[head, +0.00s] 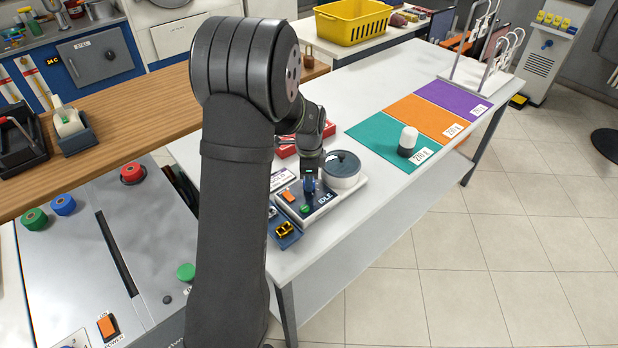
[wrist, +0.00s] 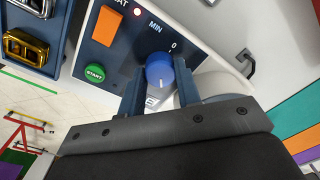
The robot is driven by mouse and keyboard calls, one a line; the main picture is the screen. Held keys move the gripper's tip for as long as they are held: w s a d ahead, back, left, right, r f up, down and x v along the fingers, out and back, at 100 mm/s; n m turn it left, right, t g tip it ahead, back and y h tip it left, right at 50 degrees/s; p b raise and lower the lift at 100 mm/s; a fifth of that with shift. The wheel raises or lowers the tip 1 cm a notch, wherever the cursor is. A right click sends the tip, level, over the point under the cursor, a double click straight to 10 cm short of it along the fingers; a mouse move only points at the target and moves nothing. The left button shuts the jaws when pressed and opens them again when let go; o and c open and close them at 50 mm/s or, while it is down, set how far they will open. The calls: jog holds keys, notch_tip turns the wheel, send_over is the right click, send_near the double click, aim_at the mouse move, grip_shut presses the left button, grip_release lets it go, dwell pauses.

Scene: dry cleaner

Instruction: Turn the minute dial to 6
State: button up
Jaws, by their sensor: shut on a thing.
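The blue minute dial (wrist: 160,70) sits on the dark control panel (wrist: 132,50) between my fingers in the wrist view. "MIN" and "0" are printed above it. A small light mark shows on its near part; the number it points to is not readable. My gripper (wrist: 159,84) is shut on the dial, with one finger on each side. In the head view my gripper (head: 309,186) points down at the white device (head: 340,195), whose panel reads "IDLE". The other scale numbers are hidden by my fingers.
An orange switch (wrist: 108,26) and a green START button (wrist: 95,72) lie left of the dial. A round lidded pot (head: 343,168) stands behind the panel. A white-topped cylinder (head: 408,138) stands on the teal mat (head: 375,132). The table's front right is clear.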

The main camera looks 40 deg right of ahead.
jog(key=shift+r+m, duration=0.1)
jog(key=shift+m, duration=0.5)
jog(key=o, duration=1)
jog(key=shift+c, duration=0.2)
notch_tip(320, 180, up, 17)
jog(key=shift+s+a+r, duration=0.2)
jog(key=shift+a, duration=0.05)
jog(key=shift+f, duration=0.1)
jog(key=f, duration=1.7)
jog(key=shift+w+d+f, duration=0.2)
jog(key=shift+d, duration=0.05)
